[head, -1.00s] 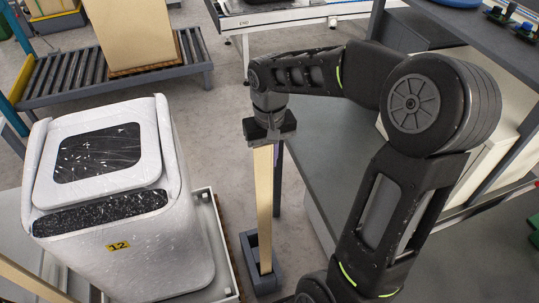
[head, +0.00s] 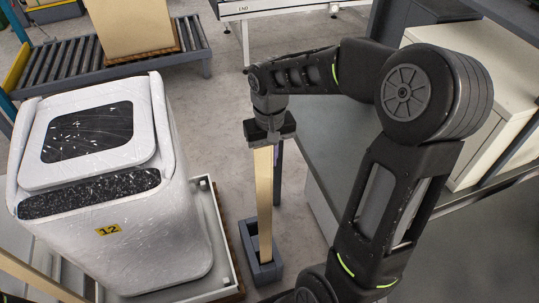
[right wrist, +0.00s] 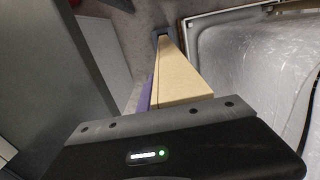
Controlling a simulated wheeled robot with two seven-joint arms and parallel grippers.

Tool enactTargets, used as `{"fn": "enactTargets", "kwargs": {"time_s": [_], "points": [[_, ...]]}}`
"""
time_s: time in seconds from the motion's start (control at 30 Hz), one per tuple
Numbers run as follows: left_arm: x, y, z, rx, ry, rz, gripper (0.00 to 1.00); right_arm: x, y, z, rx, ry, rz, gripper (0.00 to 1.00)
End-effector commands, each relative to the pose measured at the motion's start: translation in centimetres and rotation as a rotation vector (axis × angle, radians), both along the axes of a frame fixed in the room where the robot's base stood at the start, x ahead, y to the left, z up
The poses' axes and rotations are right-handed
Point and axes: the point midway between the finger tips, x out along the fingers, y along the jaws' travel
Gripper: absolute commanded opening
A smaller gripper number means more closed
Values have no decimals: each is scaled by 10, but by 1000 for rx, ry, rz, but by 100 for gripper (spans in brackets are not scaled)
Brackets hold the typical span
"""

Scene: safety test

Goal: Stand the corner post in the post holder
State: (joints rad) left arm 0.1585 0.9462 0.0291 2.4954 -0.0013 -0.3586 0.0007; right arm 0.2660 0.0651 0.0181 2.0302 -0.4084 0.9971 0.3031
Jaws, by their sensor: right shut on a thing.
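The corner post (head: 264,195) is a long pale wooden bar, standing about upright. My right gripper (head: 269,132) is shut on its top end. The post holder (head: 246,243) is a grey open-topped socket on the floor. The post's lower end shows within the holder's outline; how deep it sits I cannot tell. In the right wrist view the post (right wrist: 179,75) runs away from the gripper (right wrist: 185,108) to the small dark holder (right wrist: 161,31). A purple strip (right wrist: 146,96) shows beside the post. My left gripper is not in view.
A wrapped white machine (head: 110,255) marked 12 stands on a tray (head: 222,255) left of the holder. A grey bench (head: 345,165) lies to the right. A roller conveyor (head: 60,75) with a box is behind. Clear floor (head: 215,130) lies behind the holder.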

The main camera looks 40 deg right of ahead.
Motion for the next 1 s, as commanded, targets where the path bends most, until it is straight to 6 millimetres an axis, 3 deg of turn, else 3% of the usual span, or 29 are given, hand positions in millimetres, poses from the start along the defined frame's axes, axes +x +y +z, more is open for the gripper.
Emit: {"fn": "enactTargets", "kwargs": {"time_s": [0.23,0.77,0.8,1.0], "points": [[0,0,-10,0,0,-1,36,0,0,-13,0,0,0,0],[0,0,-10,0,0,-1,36,0,0,-14,0,0,0,0],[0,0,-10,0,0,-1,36,0,0,-14,0,0,0,8],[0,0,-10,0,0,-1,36,0,0,-14,0,0,0,25]]}}
